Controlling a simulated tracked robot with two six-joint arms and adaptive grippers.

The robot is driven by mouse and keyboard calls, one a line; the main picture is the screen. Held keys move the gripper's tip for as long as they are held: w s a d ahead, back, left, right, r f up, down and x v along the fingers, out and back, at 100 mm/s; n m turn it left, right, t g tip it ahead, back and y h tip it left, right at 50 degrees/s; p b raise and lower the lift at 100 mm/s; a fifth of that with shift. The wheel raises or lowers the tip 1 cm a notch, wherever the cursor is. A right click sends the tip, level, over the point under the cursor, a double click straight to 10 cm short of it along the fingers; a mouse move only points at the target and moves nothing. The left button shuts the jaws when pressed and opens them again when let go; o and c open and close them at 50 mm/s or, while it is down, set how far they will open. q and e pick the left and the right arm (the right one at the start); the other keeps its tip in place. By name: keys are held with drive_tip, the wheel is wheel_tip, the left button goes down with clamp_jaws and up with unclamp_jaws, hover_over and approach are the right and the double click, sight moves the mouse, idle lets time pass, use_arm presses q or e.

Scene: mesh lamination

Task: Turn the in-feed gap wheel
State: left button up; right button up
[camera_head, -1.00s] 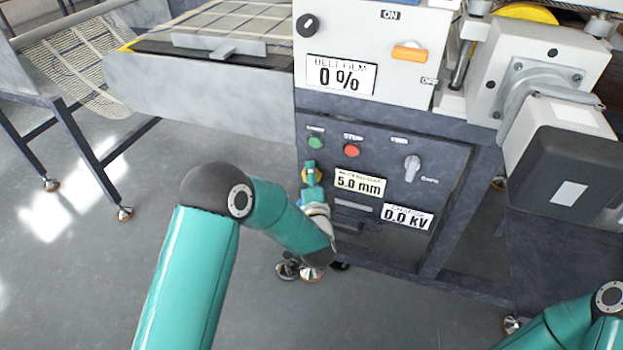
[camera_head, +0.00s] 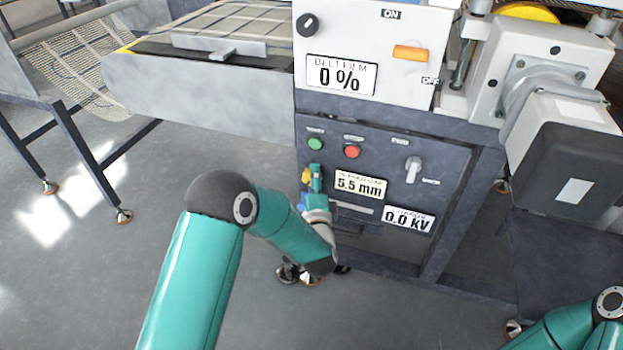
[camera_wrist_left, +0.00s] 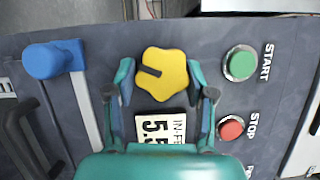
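The in-feed gap wheel is a yellow lobed knob (camera_wrist_left: 162,74) with a dark slot pointing left in the left wrist view. A sliver of the yellow wheel (camera_head: 306,174) shows in the head view beside my left gripper (camera_head: 316,180). In the left wrist view the fingers of my left gripper (camera_wrist_left: 161,78) stand apart, one on each side of the wheel, with no clear contact. The gap display (camera_head: 359,187) reads 5.5 mm; it is partly covered by the gripper in the left wrist view (camera_wrist_left: 160,128). My right gripper is out of view.
A green start button (camera_head: 316,144) and a red stop button (camera_head: 352,152) sit above the wheel. A blue knob (camera_wrist_left: 52,60) is left of it in the wrist view. A grey switch (camera_head: 413,168) and 0.0 kV display (camera_head: 408,220) are on the right.

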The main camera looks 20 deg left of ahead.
use_arm(q)
drive_tip(key=shift+o, duration=1.2)
drive_tip(key=shift+f, duration=0.15)
drive_tip(key=shift+a, duration=0.1)
drive_tip(key=v, duration=1.2)
